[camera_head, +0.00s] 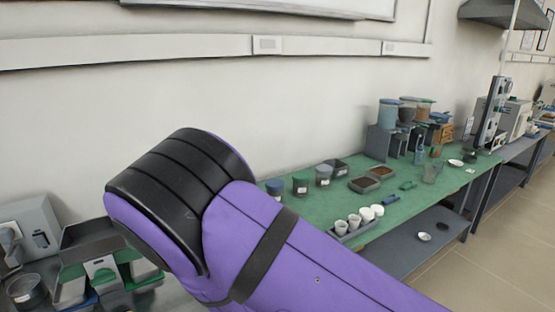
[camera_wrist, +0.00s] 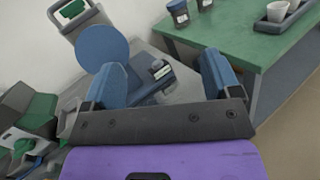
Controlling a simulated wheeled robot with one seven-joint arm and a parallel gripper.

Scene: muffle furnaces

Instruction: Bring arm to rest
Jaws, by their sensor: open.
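My arm (camera_head: 285,245), purple with a black joint, crosses the lower middle of the head view. My gripper is outside the head view. In the wrist view my gripper (camera_wrist: 165,80) is open, with its two blue fingers spread apart. I see nothing held between the fingers. Beyond them is a grey device with a round blue disc (camera_wrist: 102,48), and I cannot tell how far off it is.
A green-topped bench (camera_head: 325,205) carries jars, dark trays (camera_head: 364,184) and a tray of white cups (camera_head: 355,220). Grey equipment (camera_head: 32,230) stands at the lower left, close to my arm. Tiled floor (camera_head: 500,240) is clear at the right.

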